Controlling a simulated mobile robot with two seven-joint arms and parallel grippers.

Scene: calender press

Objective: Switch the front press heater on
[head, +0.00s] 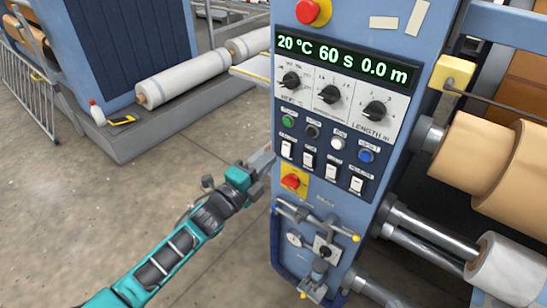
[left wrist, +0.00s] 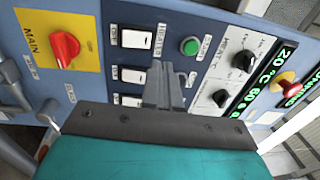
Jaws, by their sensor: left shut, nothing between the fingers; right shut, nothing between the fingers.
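The blue press's control panel (head: 329,115) faces me. The leftmost white rocker switch (head: 287,150) of its lower row is the top one in the left wrist view (left wrist: 136,39), beside a label that seems to read HEATER. I cannot tell from its tilt whether it is on. My left gripper (head: 264,160) is shut and empty at the panel's left edge. In the left wrist view its fingertips (left wrist: 161,68) are close to the heater switch, between the rockers and the green button (left wrist: 189,47); contact cannot be told. My right gripper is not in view.
A red main switch on a yellow plate (head: 291,181) sits below the rockers. Round knobs (head: 328,94) and a display reading 20 °C, 60 s, 0.0 m (head: 341,61) are above. A red emergency button (head: 313,11) tops the column. Valve handles (head: 318,240) stick out below.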

